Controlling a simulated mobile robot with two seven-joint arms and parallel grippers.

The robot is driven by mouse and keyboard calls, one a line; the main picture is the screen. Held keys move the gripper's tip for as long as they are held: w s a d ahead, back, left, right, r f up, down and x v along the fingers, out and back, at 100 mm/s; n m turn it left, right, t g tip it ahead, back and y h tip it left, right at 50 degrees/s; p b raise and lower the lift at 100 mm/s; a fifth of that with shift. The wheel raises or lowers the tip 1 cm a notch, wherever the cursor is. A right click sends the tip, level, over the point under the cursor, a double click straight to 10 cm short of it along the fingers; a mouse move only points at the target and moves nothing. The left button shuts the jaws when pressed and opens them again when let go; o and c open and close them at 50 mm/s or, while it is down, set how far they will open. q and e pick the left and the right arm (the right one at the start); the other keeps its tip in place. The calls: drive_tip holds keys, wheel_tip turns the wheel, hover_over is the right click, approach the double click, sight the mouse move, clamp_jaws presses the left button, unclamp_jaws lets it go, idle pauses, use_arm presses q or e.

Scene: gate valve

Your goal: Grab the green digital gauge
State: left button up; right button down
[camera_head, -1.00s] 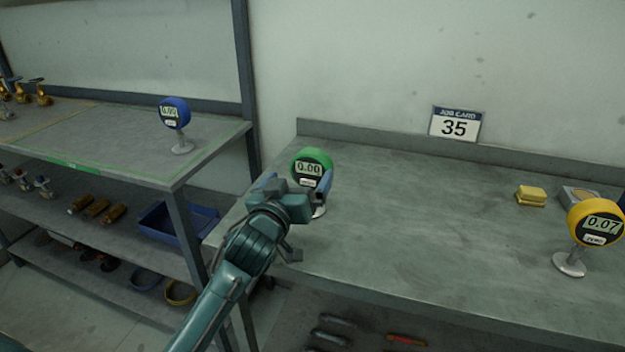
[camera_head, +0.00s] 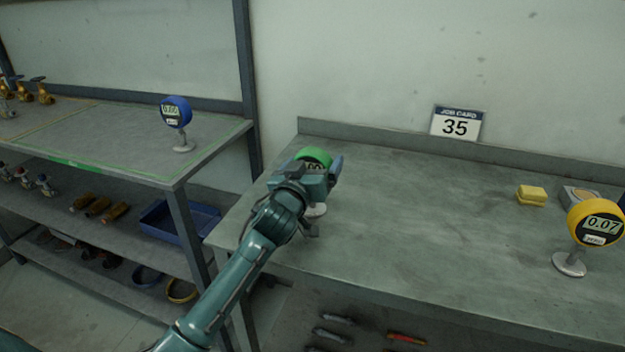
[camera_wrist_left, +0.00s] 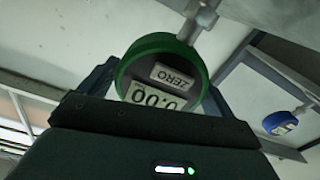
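The green digital gauge (camera_head: 316,156) stands upright on its stand at the left end of the grey workbench. My left arm covers much of its face and stand in the head view. My left gripper (camera_head: 308,170) is open, with its fingers on either side of the gauge head. In the left wrist view the gauge (camera_wrist_left: 160,67) appears upside down between the fingers (camera_wrist_left: 163,85), reading 0.00 with a ZERO label. The fingers lie close to its rim; I cannot tell whether they touch it. My right gripper is not in view.
A yellow gauge (camera_head: 596,222) stands at the bench's right end, near a yellow block (camera_head: 531,195). A blue gauge (camera_head: 175,112) stands on the left shelf unit. A job card reading 35 (camera_head: 455,123) is at the back. The bench's middle is clear.

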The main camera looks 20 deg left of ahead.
use_arm(q)
drive_tip(key=c, duration=0.9)
drive_tip(key=shift+r, duration=0.1)
drive_tip(key=shift+c, duration=0.5)
